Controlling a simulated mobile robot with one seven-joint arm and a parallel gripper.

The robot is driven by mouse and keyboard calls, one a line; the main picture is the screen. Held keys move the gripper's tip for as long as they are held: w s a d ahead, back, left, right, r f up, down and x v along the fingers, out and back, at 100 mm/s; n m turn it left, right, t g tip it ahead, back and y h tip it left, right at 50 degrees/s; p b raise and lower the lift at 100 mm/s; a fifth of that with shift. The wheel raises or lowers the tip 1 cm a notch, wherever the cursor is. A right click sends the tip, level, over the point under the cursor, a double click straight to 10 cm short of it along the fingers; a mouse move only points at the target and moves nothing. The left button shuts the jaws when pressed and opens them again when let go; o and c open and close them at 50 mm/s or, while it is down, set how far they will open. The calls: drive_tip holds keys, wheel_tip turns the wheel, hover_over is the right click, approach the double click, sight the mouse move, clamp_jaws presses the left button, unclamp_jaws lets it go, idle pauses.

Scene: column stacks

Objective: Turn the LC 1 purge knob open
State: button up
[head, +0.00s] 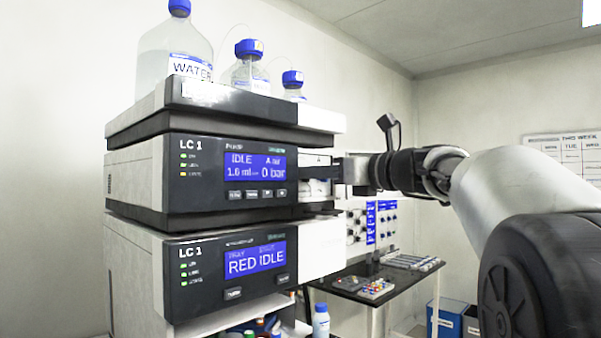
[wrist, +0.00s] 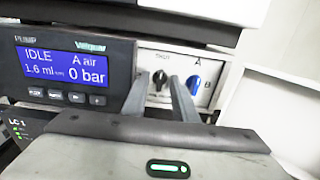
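The LC 1 pump module (head: 135,175) is the upper unit of the stack. Its screen (wrist: 62,66) reads IDLE, A air, 1.6 ml, 0 bar. In the wrist view, a white panel right of the screen carries a small black knob (wrist: 159,79) under a label too blurred to read. A blue knob (wrist: 194,83) sits beside it under the letter A. My gripper (wrist: 159,84) is open, with one finger on each side of the black knob. I cannot tell whether they touch it. In the head view my gripper (head: 312,172) hides the knobs.
Bottles with blue caps, one a WATER bottle (head: 175,55), stand on top of the stack. The lower LC 1 module (head: 205,275) reads RED IDLE. A dark side table (head: 345,284) with small parts stands behind, below my arm. A white panel (wrist: 265,110) is close on the right.

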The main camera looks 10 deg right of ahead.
drive_tip(key=shift+w, duration=0.1)
clamp_jaws()
